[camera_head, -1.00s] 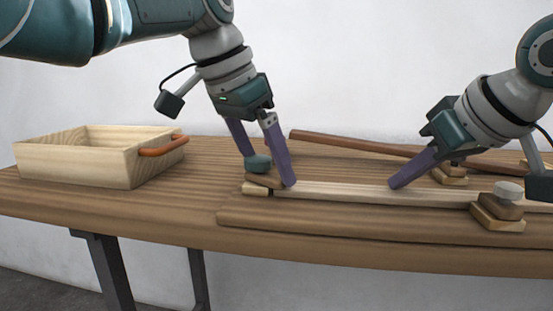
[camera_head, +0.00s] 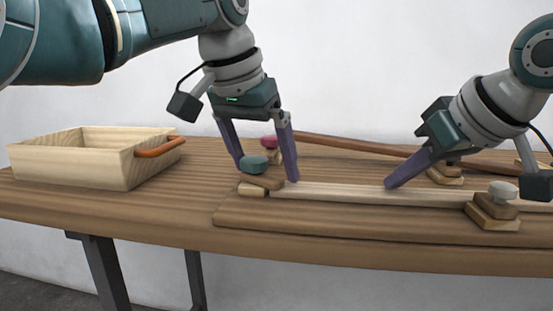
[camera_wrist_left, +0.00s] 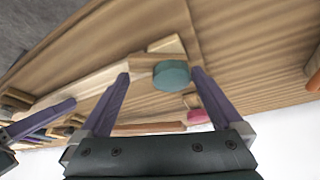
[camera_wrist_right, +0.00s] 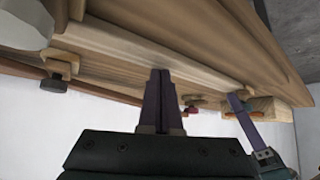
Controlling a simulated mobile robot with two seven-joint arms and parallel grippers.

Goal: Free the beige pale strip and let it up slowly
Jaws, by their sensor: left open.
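The beige pale strip (camera_head: 340,193) lies along the bench top, its left end by a wooden clamp with a teal knob (camera_head: 253,164). My left gripper (camera_head: 266,172) is open, pointing down, its fingers on either side of the teal knob. In the left wrist view the teal knob (camera_wrist_left: 171,75) sits between the fingers, with no visible grip on it. My right gripper (camera_head: 390,186) is shut, its tips at the strip, apparently resting on it. In the right wrist view its fingers (camera_wrist_right: 160,72) are together against the strip. Exact contact is hidden.
A clamp with a pale knob (camera_head: 502,190) stands at the strip's right. A pink knob (camera_head: 269,142) shows behind the left gripper. A brown strip (camera_head: 350,145) lies along the back. A wooden tray (camera_head: 70,168) with an orange handle stands left; bench between it and the clamp is clear.

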